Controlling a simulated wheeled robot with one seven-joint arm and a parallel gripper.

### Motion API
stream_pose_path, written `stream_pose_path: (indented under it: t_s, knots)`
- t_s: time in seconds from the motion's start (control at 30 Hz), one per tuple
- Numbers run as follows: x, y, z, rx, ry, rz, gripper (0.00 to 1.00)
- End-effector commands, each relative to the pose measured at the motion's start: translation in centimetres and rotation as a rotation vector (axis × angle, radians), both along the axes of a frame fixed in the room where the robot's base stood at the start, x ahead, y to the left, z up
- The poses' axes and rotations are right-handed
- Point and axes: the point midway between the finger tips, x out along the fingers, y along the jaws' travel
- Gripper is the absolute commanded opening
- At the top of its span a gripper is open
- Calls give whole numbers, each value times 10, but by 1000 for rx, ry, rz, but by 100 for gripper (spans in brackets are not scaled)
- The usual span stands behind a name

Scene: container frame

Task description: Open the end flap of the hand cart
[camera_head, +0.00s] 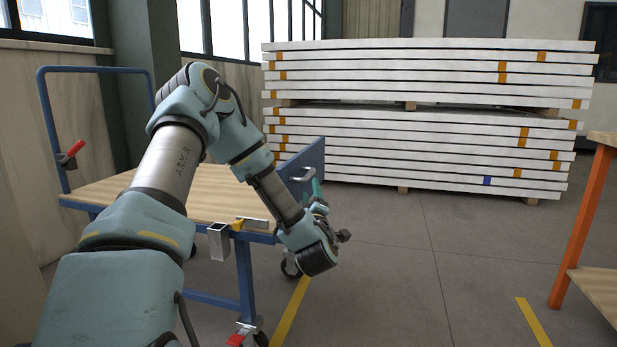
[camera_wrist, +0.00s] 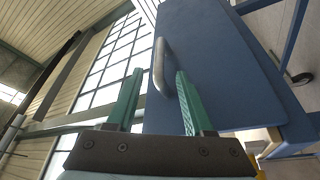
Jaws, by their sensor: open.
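The hand cart has a blue frame and a wooden deck (camera_head: 110,188). Its blue end flap (camera_head: 314,156) stands upright at the right end of the deck, partly hidden by my arm. A metal bar handle (camera_head: 303,178) is on the flap's outer face. My gripper (camera_head: 317,189) is just outside the flap, close to the handle. In the wrist view, the flap (camera_wrist: 215,70) fills the right half. The handle (camera_wrist: 159,66) shows ahead, between the lines of my two green fingers (camera_wrist: 158,80). The fingers are apart and empty; contact with the handle cannot be told.
A yellow latch piece (camera_head: 238,225) and a metal bracket sit at the cart's near corner. A stack of white panels (camera_head: 420,150) stands behind. An orange-legged table (camera_head: 585,225) is at the right. The floor between is clear.

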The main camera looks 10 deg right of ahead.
Motion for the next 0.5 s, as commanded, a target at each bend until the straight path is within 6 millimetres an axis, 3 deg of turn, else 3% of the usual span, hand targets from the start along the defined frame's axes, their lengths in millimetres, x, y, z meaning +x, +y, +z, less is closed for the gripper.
stream_pose_path:
  t_s: [0.3, 0.5]
  knots:
    - [57, -9, 12, -1, -4, 2, 52]
    - [82, -14, 17, 1, -1, 1, 52]
